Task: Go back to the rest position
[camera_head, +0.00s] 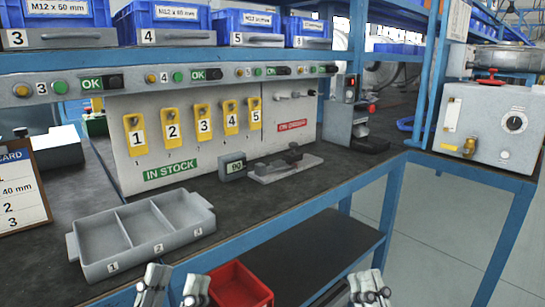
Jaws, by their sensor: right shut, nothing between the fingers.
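My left gripper (173,284) is at the bottom edge, left of centre, in front of the grey tray. Its two fingers stand apart with nothing between them. My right gripper (369,283) is at the bottom edge, right of centre, over the floor in front of the bench. Its fingers are close together and hold nothing. Both grippers are low and clear of the bench top; the arms behind them are out of frame.
A grey three-compartment tray (127,249) sits empty at the bench's front left. A red bin (240,285) is below, between the grippers. Behind are a panel with numbered yellow tags (171,130), a small fixture (285,168) and blue bins (177,22). A grey box (490,125) stands at right.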

